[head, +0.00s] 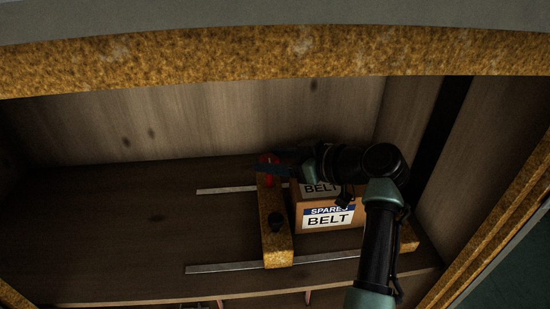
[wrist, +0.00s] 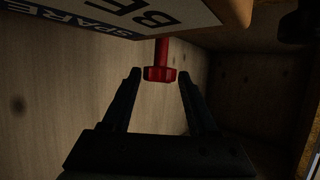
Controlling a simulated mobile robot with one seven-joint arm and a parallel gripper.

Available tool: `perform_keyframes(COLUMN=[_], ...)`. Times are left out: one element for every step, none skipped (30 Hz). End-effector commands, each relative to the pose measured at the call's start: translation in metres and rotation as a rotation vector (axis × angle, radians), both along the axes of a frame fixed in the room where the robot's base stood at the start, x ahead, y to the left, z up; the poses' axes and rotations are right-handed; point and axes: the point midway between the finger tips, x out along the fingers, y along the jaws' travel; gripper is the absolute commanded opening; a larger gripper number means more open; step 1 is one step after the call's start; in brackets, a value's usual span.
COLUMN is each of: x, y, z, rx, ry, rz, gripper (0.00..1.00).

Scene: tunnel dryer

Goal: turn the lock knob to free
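A red knob (head: 267,161), probably the lock knob, sits at the far end of a yellow-brown speckled bar (head: 275,250) inside the compartment. In the wrist view the red knob (wrist: 160,74) shows as a stem with a wider head. My gripper (wrist: 160,78) is open, with one dark finger to each side of the knob's head. Gaps show on both sides and I see no contact. In the head view my dark gripper (head: 272,168) reaches left over the box to the knob and partly hides it.
A cardboard box (head: 300,214) labelled "SPARES BELT" stands right of the bar, under my wrist. A black knob (head: 276,222) is on the bar's near part. Two metal rails (head: 220,268) run along the floor. The floor at left is clear. A thick speckled edge (head: 200,62) crosses above.

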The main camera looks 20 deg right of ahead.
Motion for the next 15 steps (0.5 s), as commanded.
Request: perform_keyframes(x=[0.0001,0.0002,0.0003,0.0003,0.0004,0.0004,0.0004,0.0005,0.0005,0.0006,0.0003,-0.0005,-0.0016,-0.0032,-0.0063], y=[0.0002,0.0001,0.0000,-0.0001,-0.0001,-0.0002,-0.0002,-0.0003,-0.0003,-0.0004,-0.0006,-0.0012,-0.0020,-0.0031,-0.0051], z=[0.0000,0.0002,0.0006,0.0008,0.0010,0.0012,0.0014,0.0015,0.0016,0.0018,0.0020,0.0025,0.0029,0.0038,0.0054], rx=[0.000,0.000,-0.001,0.000,0.000,0.000,0.000,0.000,0.000,0.000,-0.001,-0.001,0.000,0.000,0.000], ry=[0.000,-0.001,-0.002,-0.002,-0.003,-0.003,-0.003,-0.003,-0.004,-0.004,-0.005,-0.005,-0.006,-0.006,-0.007], rz=[0.000,0.000,-0.001,-0.001,-0.001,-0.001,-0.001,-0.001,-0.002,-0.002,-0.002,-0.002,-0.003,-0.003,-0.004], gripper=[0.70,0.76,0.80,0.80,0.80,0.80,0.80,0.80,0.80,0.80,0.80,0.80,0.80,0.80,0.80])
